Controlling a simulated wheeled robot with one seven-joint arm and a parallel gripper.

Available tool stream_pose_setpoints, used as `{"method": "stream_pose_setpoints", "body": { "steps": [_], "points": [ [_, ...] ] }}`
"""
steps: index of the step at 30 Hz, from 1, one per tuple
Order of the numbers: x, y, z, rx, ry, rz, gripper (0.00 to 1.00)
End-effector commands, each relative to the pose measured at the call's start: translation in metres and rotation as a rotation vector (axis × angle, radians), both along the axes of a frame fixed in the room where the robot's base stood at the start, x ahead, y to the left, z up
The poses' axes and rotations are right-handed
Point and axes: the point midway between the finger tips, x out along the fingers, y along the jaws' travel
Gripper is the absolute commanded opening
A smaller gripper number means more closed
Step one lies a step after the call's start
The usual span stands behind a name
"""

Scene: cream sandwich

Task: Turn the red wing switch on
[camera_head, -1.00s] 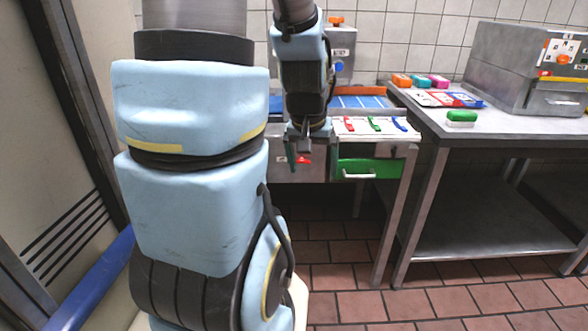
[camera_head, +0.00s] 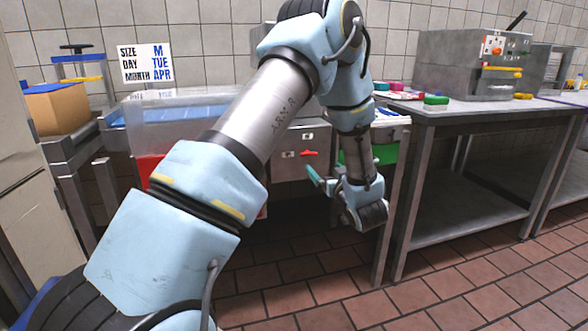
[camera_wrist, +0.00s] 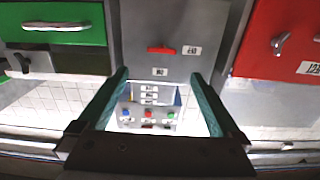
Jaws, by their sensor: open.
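The red wing switch (camera_head: 309,153) sits on a grey front panel (camera_head: 288,168) under the counter. Its wing lies about level, beside a small white label. In the wrist view the red wing switch (camera_wrist: 161,50) is just beyond the fingertips, near the middle between them. My gripper (camera_head: 315,177) is in front of and a little below the switch in the head view, with its teal fingers pointing toward the panel. In the wrist view my gripper (camera_wrist: 159,74) is open and empty, one finger on each side. I see no contact with the switch.
A green drawer (camera_wrist: 62,20) and a red box (camera_wrist: 275,45) with silver wing knobs flank the grey panel. A small unit with blue, red and green buttons (camera_wrist: 148,116) shows between the fingers. A steel table (camera_head: 470,115) stands at right; the floor below is clear.

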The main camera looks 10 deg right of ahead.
Motion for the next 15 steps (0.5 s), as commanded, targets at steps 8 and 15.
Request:
{"method": "stream_pose_setpoints", "body": {
  "steps": [8,15],
  "points": [
    [0.026,0.004,0.001,0.005,-0.016,0.013,1.00],
    [0.070,0.010,0.001,0.004,-0.015,0.012,1.00]
  ]
}}
